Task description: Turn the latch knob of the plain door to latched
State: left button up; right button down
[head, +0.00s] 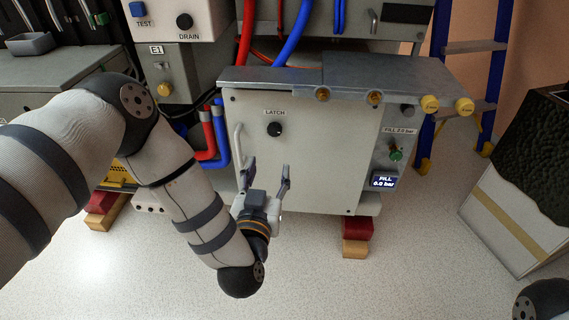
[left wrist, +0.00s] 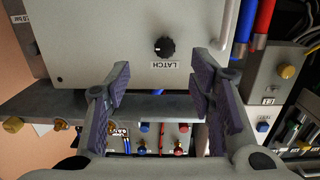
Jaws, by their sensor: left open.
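The plain door (head: 320,160) is a pale flat panel on the grey cabinet. Its black round latch knob (head: 274,129) sits under the LATCH label, near the upper left. A white bar handle (head: 238,143) is left of the knob. My left gripper (head: 267,174) is open and empty, below the knob and apart from it, with its fingers pointing up toward it. In the left wrist view, which shows the label upside down, the knob (left wrist: 165,46) lies beyond and between the open fingers (left wrist: 160,85). The knob's marking is too small to read. My right gripper is out of view.
A metal shelf (head: 385,78) with yellow-capped fittings juts out above the door. A green knob (head: 396,154) and a FILL display (head: 384,182) are at the right. Red and blue hoses (head: 215,135) run at the left. A blue ladder (head: 440,60) stands behind. The floor in front is clear.

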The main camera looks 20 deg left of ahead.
aim_at(274, 131)
pick_arm(q)
jog(key=shift+y, duration=0.3)
jog(key=w+a+b, duration=0.1)
jog(key=w, duration=0.3)
jog(key=w+a+b, duration=0.1)
jog(key=w, duration=0.3)
jog(key=w+r, duration=0.1)
jog(key=w, duration=0.3)
jog(key=shift+w+a+b, duration=0.1)
jog(key=shift+a+b, duration=0.3)
jog(key=shift+w+r, duration=0.1)
jog(key=shift+w, duration=0.15)
jog(key=shift+c, duration=0.5)
jog(key=c, duration=1.1)
